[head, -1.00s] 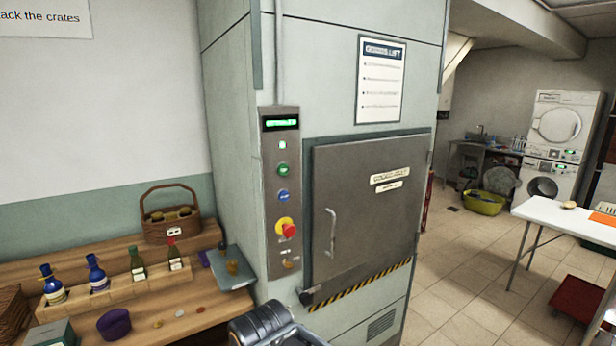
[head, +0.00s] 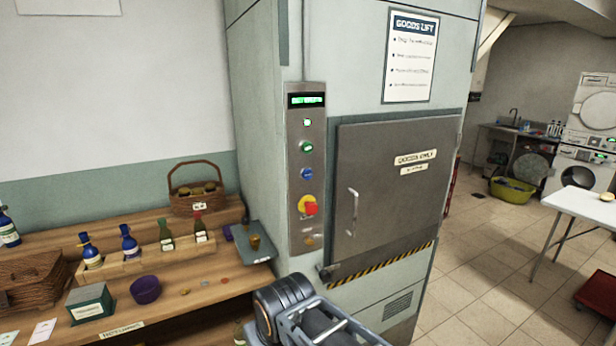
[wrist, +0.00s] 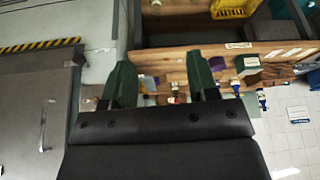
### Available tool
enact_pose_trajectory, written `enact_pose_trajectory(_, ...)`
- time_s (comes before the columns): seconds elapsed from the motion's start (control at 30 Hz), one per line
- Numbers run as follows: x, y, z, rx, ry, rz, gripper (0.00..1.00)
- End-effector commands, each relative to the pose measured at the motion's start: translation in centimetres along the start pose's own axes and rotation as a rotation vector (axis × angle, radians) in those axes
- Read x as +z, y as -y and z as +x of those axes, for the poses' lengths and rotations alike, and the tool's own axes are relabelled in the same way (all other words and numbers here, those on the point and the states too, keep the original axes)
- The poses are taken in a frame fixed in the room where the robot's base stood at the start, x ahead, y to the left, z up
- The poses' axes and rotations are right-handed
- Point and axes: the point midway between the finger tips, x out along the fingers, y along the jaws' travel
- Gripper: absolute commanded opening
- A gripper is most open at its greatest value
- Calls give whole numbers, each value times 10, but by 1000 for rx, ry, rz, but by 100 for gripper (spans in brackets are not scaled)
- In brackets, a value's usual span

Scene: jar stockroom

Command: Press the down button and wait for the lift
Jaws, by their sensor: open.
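The goods lift's steel control panel (head: 293,225) stands left of its shut grey door (head: 385,185). It has a lit green display (head: 306,100), a small lit lamp (head: 307,122), a green button (head: 306,147) and a blue button (head: 306,173). The button labels and display text are too small to read. Below is a red knob on yellow (head: 308,205). My gripper (wrist: 160,78) shows in the wrist view with its two dark green fingers apart and nothing between them. The panel's buttons are not visible there. In the head view only my arm shows, low in front of the lift.
A wooden stepped counter (head: 200,290) with bottles, a wicker basket (head: 197,203), a purple bowl (head: 145,290) and a grey scale (head: 247,250) stands left of the lift. A white table (head: 585,203) is at right, with open tiled floor between.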

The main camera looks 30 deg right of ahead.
Motion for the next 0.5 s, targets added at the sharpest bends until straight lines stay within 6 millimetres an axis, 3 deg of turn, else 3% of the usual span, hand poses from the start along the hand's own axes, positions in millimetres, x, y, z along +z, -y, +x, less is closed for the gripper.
enact_pose_trajectory(0.07,0,0,0,0,0,0,46)
enact_pose_trajectory(0.5,0,0,0,0,0,0,4)
